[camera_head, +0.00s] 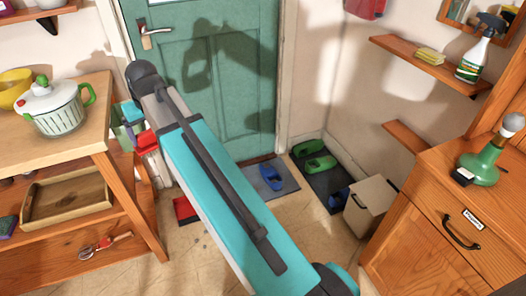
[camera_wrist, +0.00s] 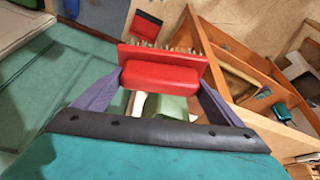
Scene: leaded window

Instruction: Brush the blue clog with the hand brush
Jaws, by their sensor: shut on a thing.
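My gripper (camera_wrist: 163,78) is shut on the red hand brush (camera_wrist: 160,68), seen in the wrist view. The brush lies across between the two fingers, and its pale bristles show along its far edge. One blue clog (camera_head: 271,177) rests on the grey mat (camera_head: 288,184) in front of the green door.
Two green clogs (camera_head: 314,155) lie on the dark mat (camera_head: 322,184). A pale box (camera_head: 371,207) stands beside it. A red and black thing (camera_head: 184,209) lies on the floor, near the wooden shelf table (camera_head: 143,195). A wooden cabinet (camera_head: 430,235) is at right.

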